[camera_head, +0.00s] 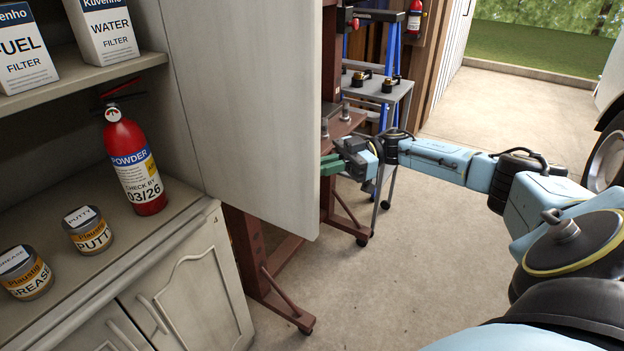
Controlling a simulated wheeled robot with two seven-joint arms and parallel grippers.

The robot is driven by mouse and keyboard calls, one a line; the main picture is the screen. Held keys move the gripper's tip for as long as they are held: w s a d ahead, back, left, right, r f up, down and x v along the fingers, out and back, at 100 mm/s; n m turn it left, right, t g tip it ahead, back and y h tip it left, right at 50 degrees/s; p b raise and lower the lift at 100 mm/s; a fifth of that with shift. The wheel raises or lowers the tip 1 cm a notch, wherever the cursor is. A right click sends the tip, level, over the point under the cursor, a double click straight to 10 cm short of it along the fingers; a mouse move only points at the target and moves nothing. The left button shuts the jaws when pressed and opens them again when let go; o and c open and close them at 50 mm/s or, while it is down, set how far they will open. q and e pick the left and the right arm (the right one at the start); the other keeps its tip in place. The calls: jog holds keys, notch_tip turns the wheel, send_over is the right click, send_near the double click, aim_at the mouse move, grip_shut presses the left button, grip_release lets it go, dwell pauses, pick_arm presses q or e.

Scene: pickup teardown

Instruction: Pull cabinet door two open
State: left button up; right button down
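A tall pale cabinet door (245,100) stands swung out from the upper cabinet, its face towards me. The open shelves (60,190) show to its left. No handle shows on this face of the door. My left gripper is not in view.
The shelves hold a red fire extinguisher (134,165), two small jars (88,230) and filter boxes (110,30). Lower cabinet doors (195,290) are shut. A dark red press frame (285,270) and a grey cart (378,90) stand behind the door. Concrete floor (420,270) is clear on the right.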

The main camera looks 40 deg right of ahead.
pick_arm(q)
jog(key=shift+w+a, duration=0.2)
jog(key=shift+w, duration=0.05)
pick_arm(e)
jog(key=shift+w, duration=0.25)
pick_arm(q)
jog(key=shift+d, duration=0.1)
